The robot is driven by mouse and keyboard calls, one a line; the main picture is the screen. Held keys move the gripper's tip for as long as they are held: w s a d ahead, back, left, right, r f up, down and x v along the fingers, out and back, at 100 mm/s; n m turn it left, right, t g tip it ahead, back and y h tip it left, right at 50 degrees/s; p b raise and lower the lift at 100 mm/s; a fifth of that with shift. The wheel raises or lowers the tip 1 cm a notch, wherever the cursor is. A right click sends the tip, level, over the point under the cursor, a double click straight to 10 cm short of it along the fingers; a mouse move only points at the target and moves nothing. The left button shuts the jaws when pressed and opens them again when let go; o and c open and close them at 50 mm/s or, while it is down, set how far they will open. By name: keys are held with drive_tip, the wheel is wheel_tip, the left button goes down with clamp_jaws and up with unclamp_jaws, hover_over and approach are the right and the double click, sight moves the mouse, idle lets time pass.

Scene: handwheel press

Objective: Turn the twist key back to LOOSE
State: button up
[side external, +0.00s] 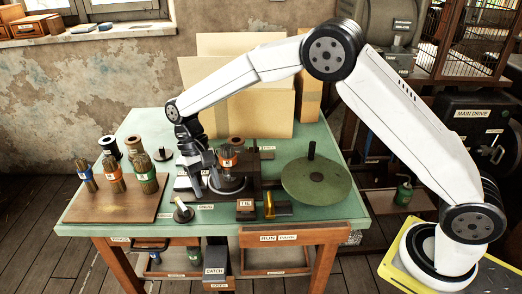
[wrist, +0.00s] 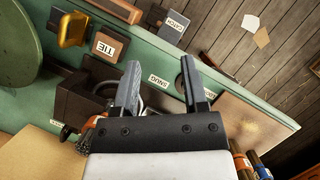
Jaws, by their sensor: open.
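My gripper (wrist: 155,78) is open, its two dark fingers spread with nothing held between them. In the side view my gripper (side external: 217,180) is low over the front left of the dark press base (side external: 262,178), close to a bundle with an orange band (side external: 228,160). A SNUG label (wrist: 158,85) shows between the fingers in the wrist view. A dark round knob (wrist: 180,84) is partly hidden behind the right finger. It stands on the green table in the side view (side external: 182,211). I cannot tell surely which part is the twist key; no LOOSE label is readable.
A green disc (side external: 312,182) with an upright post is on the right. A TIE block (side external: 245,209) and a yellow metal piece (side external: 269,206) are near the front edge. A brown board (side external: 110,208) with banded bundles is at left. Cardboard sheets (side external: 240,85) stand behind.

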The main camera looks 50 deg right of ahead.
drive_tip(key=shift+s+d+r, duration=0.15)
drive_tip(key=shift+s+r, duration=0.1)
drive_tip(key=shift+s, duration=0.35)
drive_tip(key=shift+s+d+r, duration=0.15)
drive_tip(key=shift+s+r, duration=0.1)
drive_tip(key=shift+s, duration=0.3)
drive_tip(key=shift+s+d+r, duration=0.15)
drive_tip(key=shift+s+r, duration=0.1)
drive_tip(key=shift+s, duration=0.35)
drive_tip(key=t, duration=0.4)
hover_over(183, 206)
drive_tip(key=shift+h, duration=0.4)
wheel_tip(183, 206, down, 6)
drive_tip(key=shift+w+r, duration=0.1)
drive_tip(key=shift+r, duration=0.15)
drive_tip(key=shift+f, duration=3.9)
clamp_jaws()
